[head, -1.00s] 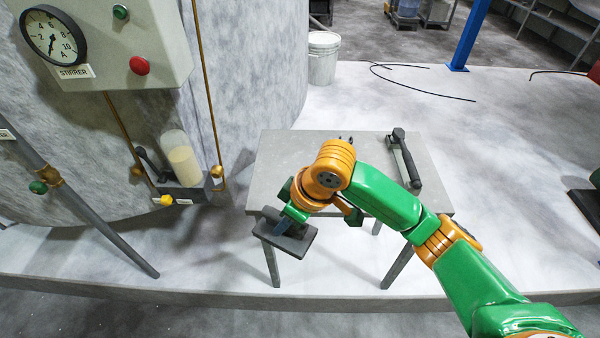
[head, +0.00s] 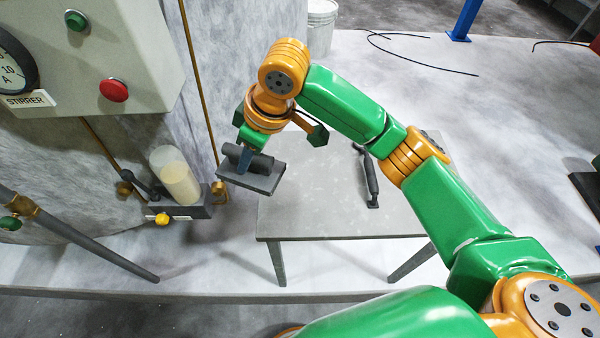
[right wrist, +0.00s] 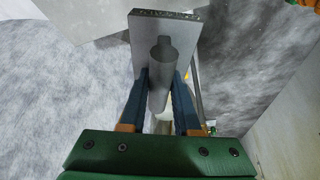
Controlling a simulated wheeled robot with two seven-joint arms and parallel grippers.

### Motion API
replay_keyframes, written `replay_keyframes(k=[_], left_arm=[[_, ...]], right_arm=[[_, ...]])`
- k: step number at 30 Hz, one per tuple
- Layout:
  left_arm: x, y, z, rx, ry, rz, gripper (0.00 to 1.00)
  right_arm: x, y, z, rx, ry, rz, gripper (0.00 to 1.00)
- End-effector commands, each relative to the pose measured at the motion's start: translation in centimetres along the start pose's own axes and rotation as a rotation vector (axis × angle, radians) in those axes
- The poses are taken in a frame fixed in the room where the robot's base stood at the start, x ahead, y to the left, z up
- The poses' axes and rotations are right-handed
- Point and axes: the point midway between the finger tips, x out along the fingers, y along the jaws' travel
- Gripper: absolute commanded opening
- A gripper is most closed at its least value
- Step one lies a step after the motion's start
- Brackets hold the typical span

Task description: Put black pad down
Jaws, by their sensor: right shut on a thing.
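My right gripper (head: 245,158) is shut on the black pad (head: 262,181), a dark flat rectangular plate with a round bar handle on top. The pad is in the air at the left edge of the small grey table (head: 330,222), above the table's height as far as I can judge. In the right wrist view the two blue fingers (right wrist: 160,92) close on the handle from both sides, and the pad's plate (right wrist: 143,35) stretches beyond them. My left gripper is not in view.
A sight glass (head: 176,176) and a control box (head: 105,60) with red and green buttons are at left. The table's front is bare. A white pail (head: 321,25) stands behind.

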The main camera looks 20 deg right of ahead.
Motion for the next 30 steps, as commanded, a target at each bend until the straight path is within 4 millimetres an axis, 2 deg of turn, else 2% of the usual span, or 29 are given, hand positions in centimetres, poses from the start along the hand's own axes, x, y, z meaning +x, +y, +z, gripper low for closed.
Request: replay_keyframes(k=[1, 5, 6, 9, 15, 20, 29, 30], left_arm=[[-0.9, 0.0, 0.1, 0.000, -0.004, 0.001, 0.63], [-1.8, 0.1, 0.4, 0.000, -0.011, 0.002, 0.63], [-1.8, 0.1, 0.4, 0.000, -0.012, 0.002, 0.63], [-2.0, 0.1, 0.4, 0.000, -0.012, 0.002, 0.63], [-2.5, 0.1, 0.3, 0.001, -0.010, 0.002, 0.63], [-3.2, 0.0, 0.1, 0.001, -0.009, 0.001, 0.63], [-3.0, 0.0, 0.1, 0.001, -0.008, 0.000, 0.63], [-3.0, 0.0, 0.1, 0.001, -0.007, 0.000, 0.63]], right_arm=[[-0.2, 1.1, 1.6, 0.007, -0.007, 0.002, 0.00], [0.3, 3.8, 5.6, 0.008, -0.007, 0.003, 0.00], [1.4, 4.2, 6.7, 0.008, -0.008, 0.000, 0.00], [2.8, 5.2, 8.7, 0.005, -0.005, 0.000, 0.00], [4.7, 6.5, 11.3, 0.004, -0.006, -0.001, 0.00], [7.1, 6.4, 12.0, -0.001, -0.002, 0.001, 0.00], [7.5, 6.4, 12.2, -0.001, -0.001, 0.002, 0.00], [7.5, 6.4, 12.2, -0.001, -0.001, 0.002, 0.39]])
